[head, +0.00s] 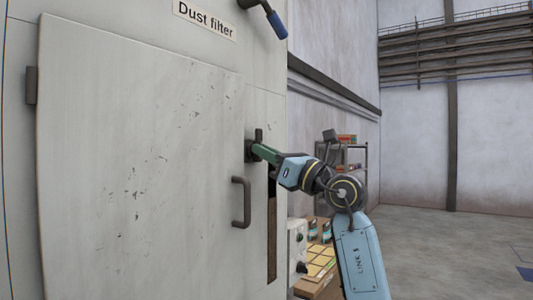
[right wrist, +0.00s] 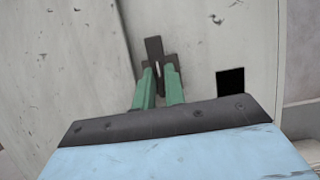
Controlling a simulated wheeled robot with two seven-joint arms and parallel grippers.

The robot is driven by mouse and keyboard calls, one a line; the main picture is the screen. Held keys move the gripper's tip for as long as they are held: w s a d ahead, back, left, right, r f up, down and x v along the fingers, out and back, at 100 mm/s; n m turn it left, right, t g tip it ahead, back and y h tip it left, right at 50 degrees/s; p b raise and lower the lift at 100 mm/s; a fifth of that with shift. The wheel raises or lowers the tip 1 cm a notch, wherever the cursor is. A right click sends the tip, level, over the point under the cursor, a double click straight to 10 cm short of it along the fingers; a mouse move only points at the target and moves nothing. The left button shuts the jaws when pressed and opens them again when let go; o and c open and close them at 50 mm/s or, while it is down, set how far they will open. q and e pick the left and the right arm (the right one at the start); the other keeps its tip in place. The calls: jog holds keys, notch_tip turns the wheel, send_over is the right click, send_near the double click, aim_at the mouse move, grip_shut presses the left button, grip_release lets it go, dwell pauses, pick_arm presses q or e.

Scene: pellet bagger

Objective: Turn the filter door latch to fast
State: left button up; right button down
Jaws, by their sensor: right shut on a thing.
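The filter door (head: 130,170) is a large scuffed pale panel on the cabinet below the "Dust filter" label (head: 205,19). The door latch (head: 259,135) is a small dark lever beside the door's right edge, and its visible end points up. It also shows in the right wrist view (right wrist: 154,47), standing up beyond the fingers. My right gripper (head: 254,150) reaches in from the right with green fingers and is shut on the latch. In the right wrist view the fingertips (right wrist: 159,72) sit on either side of it, hiding part of it. My left gripper is not in view.
A dark door handle (head: 238,203) sticks out just below and left of the latch. A blue-tipped lever (head: 277,24) hangs above. A shelf rack (head: 354,160) and a bench with yellow items (head: 318,265) stand behind my right arm. Open floor lies at right.

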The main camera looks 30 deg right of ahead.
jog(key=n+g+y, duration=0.1)
jog(key=n+g, duration=0.1)
jog(key=n, duration=0.5)
jog(key=n+g+y, duration=0.2)
jog(key=n+g, duration=0.1)
jog(key=n, duration=0.5)
jog(key=n+g+y, duration=0.1)
jog(key=n+g, duration=0.2)
jog(key=n, duration=0.4)
jog(key=shift+d+r, duration=0.1)
jog(key=shift+n, duration=0.4)
jog(key=c, duration=1.5)
grip_release()
jog(key=shift+o, duration=0.2)
